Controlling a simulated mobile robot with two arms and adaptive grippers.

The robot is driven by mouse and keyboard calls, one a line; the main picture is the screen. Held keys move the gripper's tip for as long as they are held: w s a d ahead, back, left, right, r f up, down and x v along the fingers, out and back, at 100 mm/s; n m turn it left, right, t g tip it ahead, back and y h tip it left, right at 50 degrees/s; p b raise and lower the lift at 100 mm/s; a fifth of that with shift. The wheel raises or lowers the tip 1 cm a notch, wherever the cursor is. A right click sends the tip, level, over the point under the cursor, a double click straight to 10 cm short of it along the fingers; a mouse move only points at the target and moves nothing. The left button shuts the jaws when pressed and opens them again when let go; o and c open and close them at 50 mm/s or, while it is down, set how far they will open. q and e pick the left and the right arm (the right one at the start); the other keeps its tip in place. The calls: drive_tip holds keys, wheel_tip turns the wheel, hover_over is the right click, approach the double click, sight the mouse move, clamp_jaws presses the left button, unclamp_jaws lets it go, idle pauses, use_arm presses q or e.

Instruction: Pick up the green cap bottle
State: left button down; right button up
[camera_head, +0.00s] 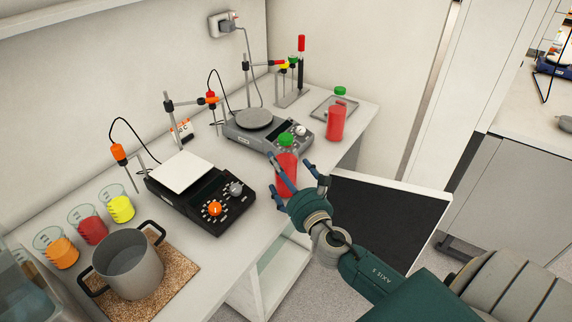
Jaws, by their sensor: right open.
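A red bottle with a green cap (286,140) stands upright near the front edge of the white bench. My right gripper (291,174) is open at this bottle, with its blue fingers spread and one crossing in front of the red body. I cannot tell whether any finger touches it. A second red bottle with a green cap (336,121) stands upright farther back, beside a small tray. My left gripper is not in view.
A grey stirrer (245,124) is just behind the near bottle. A black hot plate (205,212) with a white top stands to its left. A metal pot (128,270) and beakers (88,228) are at the front left. A dark panel with a white edge (388,215) is right of my gripper.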

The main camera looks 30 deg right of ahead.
drive_tip(key=shift+w+d+f, duration=0.1)
drive_tip(key=shift+w+d, duration=0.1)
drive_tip(key=shift+w, duration=1.05)
drive_tip(key=shift+s, duration=0.15)
drive_tip(key=c, duration=1.7)
drive_tip(key=shift+c, duration=1.1)
drive_tip(key=shift+r, duration=0.25)
